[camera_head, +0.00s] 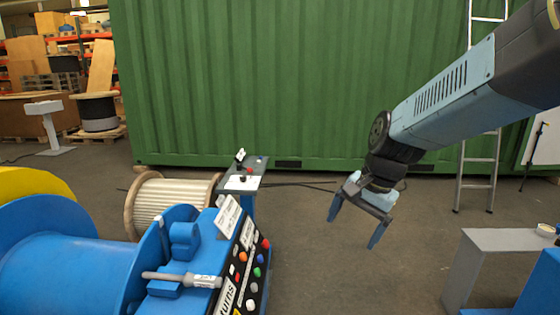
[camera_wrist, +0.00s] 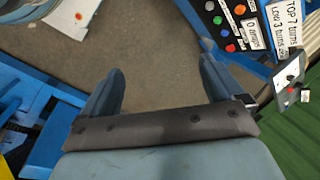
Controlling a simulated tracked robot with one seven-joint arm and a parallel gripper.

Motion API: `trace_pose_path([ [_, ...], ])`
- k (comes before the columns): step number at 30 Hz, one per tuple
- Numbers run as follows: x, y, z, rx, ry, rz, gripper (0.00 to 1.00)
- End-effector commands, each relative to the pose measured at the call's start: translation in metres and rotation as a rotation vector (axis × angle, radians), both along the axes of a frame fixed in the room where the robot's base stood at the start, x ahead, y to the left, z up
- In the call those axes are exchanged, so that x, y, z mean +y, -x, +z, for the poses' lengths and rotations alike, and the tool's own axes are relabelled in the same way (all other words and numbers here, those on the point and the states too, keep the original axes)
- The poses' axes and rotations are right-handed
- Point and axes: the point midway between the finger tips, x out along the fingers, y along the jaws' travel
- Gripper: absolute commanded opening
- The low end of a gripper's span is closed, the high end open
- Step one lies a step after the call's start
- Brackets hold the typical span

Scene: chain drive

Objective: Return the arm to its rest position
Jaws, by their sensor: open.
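My gripper (camera_head: 353,228) hangs from the arm in the head view, over bare floor between the blue winding machine and the grey bench. Its two blue fingers are spread apart with nothing between them. In the wrist view the gripper (camera_wrist: 162,88) also shows both fingers apart, with only grey floor between them. My arm comes in from the upper right of the head view and slopes down to the left.
A blue machine (camera_head: 90,250) with coloured buttons fills the lower left. A wooden cable reel (camera_head: 165,205) and a small control stand (camera_head: 245,178) are behind it. A grey bench (camera_head: 490,243) is at right. A ladder (camera_head: 478,170) leans by the green container (camera_head: 250,80). Middle floor is clear.

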Motion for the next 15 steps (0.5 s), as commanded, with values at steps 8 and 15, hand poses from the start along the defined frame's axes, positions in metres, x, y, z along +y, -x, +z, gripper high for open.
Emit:
trace_pose_path([
  [8, -0.035, 0.039, 0.041, -0.206, 0.161, 0.255, 0.95],
  [15, -0.062, 0.073, 0.066, -0.344, 0.321, 0.449, 0.95],
])
